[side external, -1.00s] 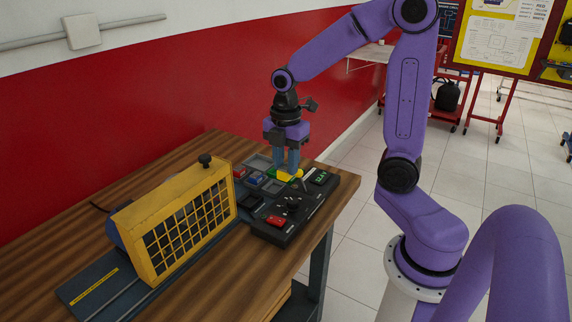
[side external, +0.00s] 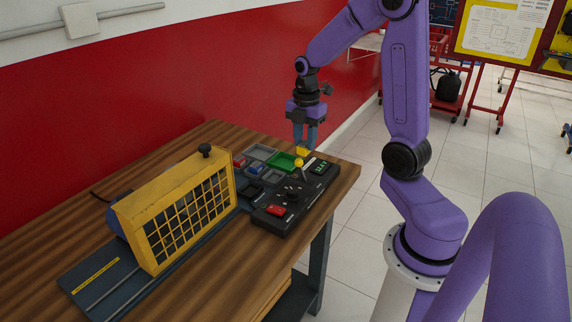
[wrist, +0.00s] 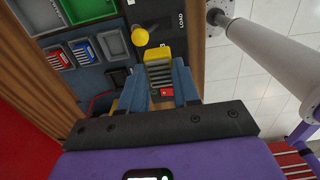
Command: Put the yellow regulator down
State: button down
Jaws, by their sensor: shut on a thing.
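The yellow regulator (side external: 302,151) is between the fingertips of my gripper (side external: 306,143), which is shut on it. In the side external view it is held above the right back part of the control panel, near the table's right edge. In the wrist view the ribbed yellow regulator (wrist: 158,68) shows between the two blue-grey fingers (wrist: 160,88). The green tray (side external: 285,161) is just left of the gripper and looks empty. Its green edge also shows in the wrist view (wrist: 90,10).
A lever with a yellow ball knob (side external: 299,162) stands close below the regulator. A red block (side external: 239,161) and a blue block (side external: 256,169) sit in trays to the left. A yellow caged unit (side external: 185,215) stands at front left. Bare tabletop lies left and front.

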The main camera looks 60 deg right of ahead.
jog(key=w+d+f, duration=0.3)
jog(key=w, duration=0.1)
jog(key=w+d+f, duration=0.6)
jog(key=w+f, duration=0.1)
jog(key=shift+w+d, duration=0.1)
jog(key=shift+w, duration=0.2)
jog(key=shift+w+d+f, duration=0.1)
jog(key=shift+f, duration=0.15)
jog(key=shift+w+f, duration=0.15)
jog(key=shift+f, duration=1.5)
jog(key=shift+f, duration=0.1)
jog(key=c, duration=0.8)
grip_release()
